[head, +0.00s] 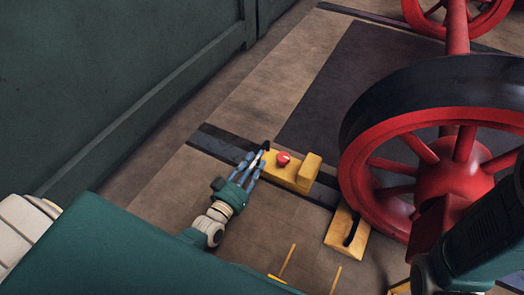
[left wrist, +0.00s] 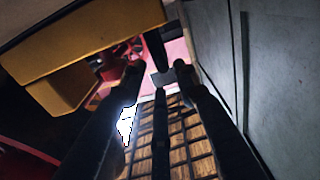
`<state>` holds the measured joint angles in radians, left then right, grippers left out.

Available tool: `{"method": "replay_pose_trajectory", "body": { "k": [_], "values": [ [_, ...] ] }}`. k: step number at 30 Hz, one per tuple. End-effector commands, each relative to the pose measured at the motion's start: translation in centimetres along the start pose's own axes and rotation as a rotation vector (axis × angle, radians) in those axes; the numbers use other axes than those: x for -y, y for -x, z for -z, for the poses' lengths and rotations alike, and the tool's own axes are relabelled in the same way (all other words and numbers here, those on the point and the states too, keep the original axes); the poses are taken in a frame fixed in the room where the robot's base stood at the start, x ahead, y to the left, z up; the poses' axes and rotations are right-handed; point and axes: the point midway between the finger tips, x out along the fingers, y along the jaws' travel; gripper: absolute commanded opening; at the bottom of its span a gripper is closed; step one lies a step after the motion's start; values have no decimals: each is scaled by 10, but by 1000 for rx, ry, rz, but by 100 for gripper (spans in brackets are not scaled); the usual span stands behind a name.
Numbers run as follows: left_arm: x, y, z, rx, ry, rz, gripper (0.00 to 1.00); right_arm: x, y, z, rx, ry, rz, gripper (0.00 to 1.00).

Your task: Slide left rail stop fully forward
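The left rail stop, a yellow block (head: 289,173) with a red knob (head: 283,158) on top and a raised right end, sits on a dark rail strip (head: 222,146) in the head view. My left gripper (head: 257,159) is at the block's left end, with its fingers pointing toward it. Yellow stop surface (left wrist: 85,40) fills the upper left there. Whether a finger touches the stop cannot be told. My right gripper is out of view; only part of that arm shows.
A large red wheel with a black tyre (head: 380,115) stands right of the stop. A slotted yellow plate (head: 347,235) lies on the floor below it. A dark green wall (head: 110,80) rises at left. The brown floor between wall and rail is clear.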

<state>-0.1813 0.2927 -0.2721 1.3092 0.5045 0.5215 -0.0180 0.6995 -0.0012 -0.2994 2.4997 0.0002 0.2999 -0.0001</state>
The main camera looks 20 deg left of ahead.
Motion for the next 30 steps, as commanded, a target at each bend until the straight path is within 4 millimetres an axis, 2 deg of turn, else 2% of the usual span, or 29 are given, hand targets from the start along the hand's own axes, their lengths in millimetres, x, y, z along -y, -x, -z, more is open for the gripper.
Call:
{"method": "replay_pose_trajectory", "body": {
  "k": [1,3,10,30],
  "values": [
    [0,13,-2,3,0,0,31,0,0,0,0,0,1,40],
    [0,26,-1,2,1,0,31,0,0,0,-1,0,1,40],
    [-1,54,0,-1,0,-2,31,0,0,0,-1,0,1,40],
    [-1,58,0,-2,0,-2,31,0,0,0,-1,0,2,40]
  ]
}}
